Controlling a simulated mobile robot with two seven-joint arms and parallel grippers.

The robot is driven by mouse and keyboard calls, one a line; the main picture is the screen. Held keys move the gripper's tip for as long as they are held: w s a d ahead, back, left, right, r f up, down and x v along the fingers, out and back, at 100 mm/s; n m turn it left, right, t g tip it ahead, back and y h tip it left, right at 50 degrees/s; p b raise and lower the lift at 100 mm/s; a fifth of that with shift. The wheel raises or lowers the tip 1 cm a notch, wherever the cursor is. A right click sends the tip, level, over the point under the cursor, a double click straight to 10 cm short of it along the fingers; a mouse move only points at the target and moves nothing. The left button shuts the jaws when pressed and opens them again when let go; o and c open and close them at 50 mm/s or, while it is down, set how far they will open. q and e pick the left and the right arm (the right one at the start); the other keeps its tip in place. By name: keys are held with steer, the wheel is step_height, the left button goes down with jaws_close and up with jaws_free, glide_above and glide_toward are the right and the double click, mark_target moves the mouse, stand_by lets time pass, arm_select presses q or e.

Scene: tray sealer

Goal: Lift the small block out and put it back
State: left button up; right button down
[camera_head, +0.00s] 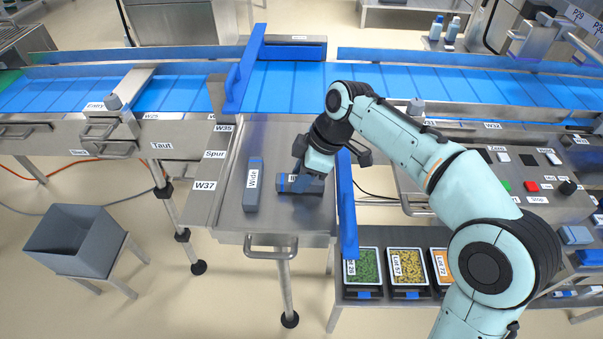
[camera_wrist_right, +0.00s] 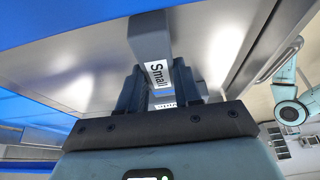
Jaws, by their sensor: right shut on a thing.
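The small block (camera_wrist_right: 148,38), grey with a white "Small" label, is between the fingers of my right gripper (camera_wrist_right: 160,88) in the wrist view. The right gripper (camera_head: 318,172) is shut on it, low over the steel table (camera_head: 285,140) in the head view. There, a grey-blue block shape (camera_head: 316,187) shows under the fingers, its label mostly covered. I cannot tell whether the small block touches the table. A grey block marked "Wide" (camera_head: 253,198) lies to the left, apart from the gripper. My left gripper is not in view.
A blue upright guide (camera_head: 347,205) stands along the table's right edge, close to the gripper. The blue conveyor (camera_head: 290,88) runs behind. Trays of coloured pieces (camera_head: 405,270) sit on a lower shelf at right. A grey bin (camera_head: 75,240) stands at left.

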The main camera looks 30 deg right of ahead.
steer(key=shift+f, duration=0.15)
steer(key=c, duration=0.7)
jaws_free()
steer(key=c, duration=0.3)
step_height(320, 180, up, 3)
steer(key=shift+f+p, duration=0.1)
steer(key=shift+p, duration=1.15)
step_height(320, 180, up, 2)
steer(key=shift+r+p, duration=0.2)
steer(key=shift+p, duration=0.8)
steer(key=shift+r+p, duration=0.85)
steer(key=shift+r, duration=0.1)
